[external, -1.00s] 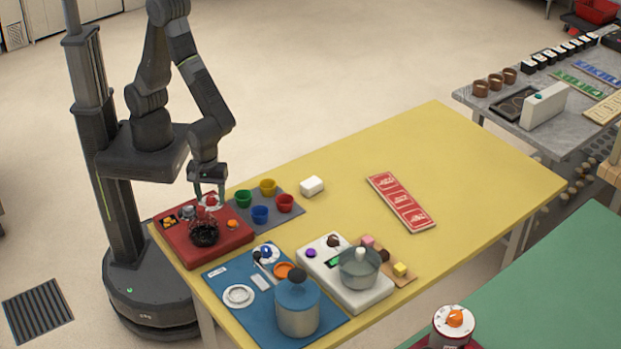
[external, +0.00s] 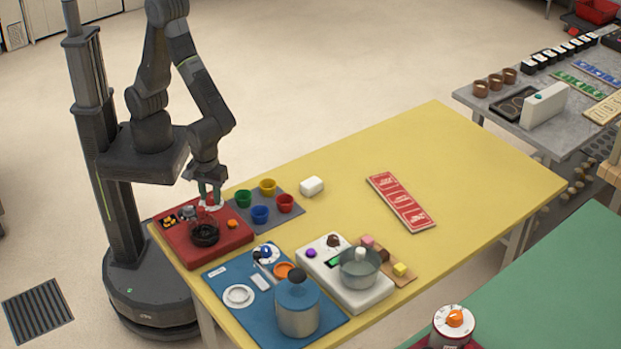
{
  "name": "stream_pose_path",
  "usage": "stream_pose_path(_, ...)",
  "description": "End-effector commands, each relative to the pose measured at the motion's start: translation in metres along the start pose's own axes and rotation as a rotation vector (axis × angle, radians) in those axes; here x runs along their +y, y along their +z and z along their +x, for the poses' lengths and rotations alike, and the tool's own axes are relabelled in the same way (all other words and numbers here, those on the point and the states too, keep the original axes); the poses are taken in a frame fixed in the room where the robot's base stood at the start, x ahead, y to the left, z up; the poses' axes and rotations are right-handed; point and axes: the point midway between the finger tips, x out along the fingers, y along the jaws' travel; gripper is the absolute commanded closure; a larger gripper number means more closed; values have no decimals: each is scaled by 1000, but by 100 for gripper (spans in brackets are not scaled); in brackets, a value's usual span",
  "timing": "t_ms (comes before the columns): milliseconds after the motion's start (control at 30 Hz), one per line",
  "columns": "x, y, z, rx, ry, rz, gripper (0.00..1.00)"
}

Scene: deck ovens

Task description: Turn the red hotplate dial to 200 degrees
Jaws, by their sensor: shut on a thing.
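The red hotplate (external: 238,239) sits at the left corner of the yellow table, with a round dark burner (external: 205,236) on its top. My gripper (external: 210,200) points down over the back part of the hotplate. It is shut on the red dial (external: 209,202), which shows only as a small bit of red and white between the fingers. The dial's pointer and degree marks are too small and too covered to read. An orange knob (external: 232,224) stands to the right on the same hotplate.
Coloured cups, among them a green cup (external: 243,198), stand on a grey mat just right of my gripper. A blue mat (external: 221,272) with a lidded pot (external: 297,308) lies in front. A white hotplate (external: 325,285) carries a glass pot.

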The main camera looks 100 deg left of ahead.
Motion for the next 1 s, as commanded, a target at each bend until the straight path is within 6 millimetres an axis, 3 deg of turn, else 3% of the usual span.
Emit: stream_pose_path(1000,1,0,0,0,3,962,92)
